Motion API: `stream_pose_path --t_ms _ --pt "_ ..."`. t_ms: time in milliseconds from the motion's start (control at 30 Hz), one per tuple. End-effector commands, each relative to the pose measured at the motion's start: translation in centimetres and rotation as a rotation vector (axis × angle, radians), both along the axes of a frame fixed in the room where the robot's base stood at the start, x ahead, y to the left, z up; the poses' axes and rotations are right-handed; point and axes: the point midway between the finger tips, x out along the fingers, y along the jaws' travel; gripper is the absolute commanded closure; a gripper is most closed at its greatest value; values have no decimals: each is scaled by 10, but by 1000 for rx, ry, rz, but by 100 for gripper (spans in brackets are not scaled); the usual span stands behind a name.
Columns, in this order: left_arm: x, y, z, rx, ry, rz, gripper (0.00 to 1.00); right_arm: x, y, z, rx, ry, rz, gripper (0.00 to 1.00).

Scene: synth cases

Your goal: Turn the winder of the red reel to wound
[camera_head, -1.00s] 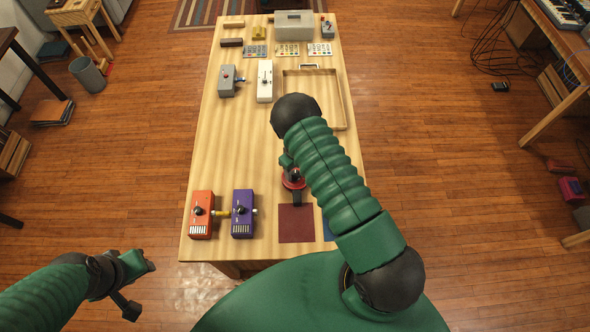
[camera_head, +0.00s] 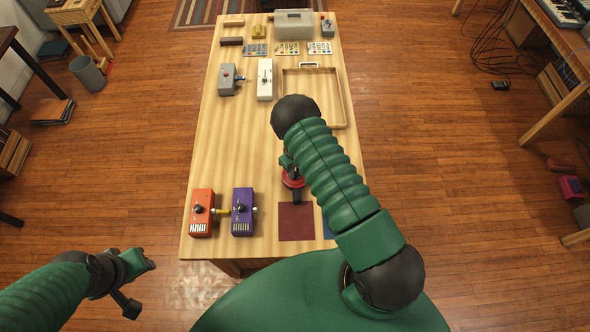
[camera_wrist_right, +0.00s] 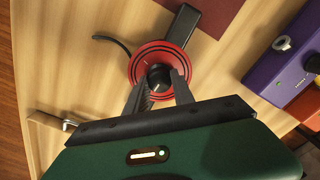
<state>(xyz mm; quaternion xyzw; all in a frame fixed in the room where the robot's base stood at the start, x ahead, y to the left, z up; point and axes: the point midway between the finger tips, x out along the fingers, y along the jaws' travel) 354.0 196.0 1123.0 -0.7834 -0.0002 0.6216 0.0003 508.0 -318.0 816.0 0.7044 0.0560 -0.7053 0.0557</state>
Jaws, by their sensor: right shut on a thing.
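The red reel (camera_wrist_right: 138,69) shows in the right wrist view as a round red and black disc with a dark arm at its upper right. Its black winder knob (camera_wrist_right: 158,74) sits at the middle. My right gripper (camera_wrist_right: 162,82) has one finger on each side of the knob and is shut on it. A pale mark shows near the knob. In the head view the reel (camera_head: 293,182) is partly hidden by my right arm, and the winder cannot be made out. My left gripper (camera_head: 133,283) hangs off the table at lower left, apart from everything; its jaws are unclear.
An orange pedal (camera_head: 202,225) and a purple pedal (camera_head: 243,225) stand left of the reel. A dark red square (camera_head: 296,223) lies in front of it. A wooden tray (camera_head: 347,100), grey box (camera_head: 228,86) and white box (camera_head: 265,92) stand farther back. The table's middle left is clear.

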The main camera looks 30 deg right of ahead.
Motion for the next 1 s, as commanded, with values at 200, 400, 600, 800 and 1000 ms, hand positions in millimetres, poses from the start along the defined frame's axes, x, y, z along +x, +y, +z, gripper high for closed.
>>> stream_pose_path --t_ms 200,400,600,800,1000 --pt "0 0 -2 0 0 0 64 0 0 0 0 -1 -17 100" --pt "0 0 -3 0 0 0 64 1 0 0 0 -1 -36 100" --pt "0 0 -6 0 0 0 64 1 0 0 0 -1 -60 100" --pt "0 0 -8 0 0 0 64 0 0 0 0 -1 -91 100" --pt "0 0 -11 0 0 0 64 1 0 0 0 -1 -127 100"
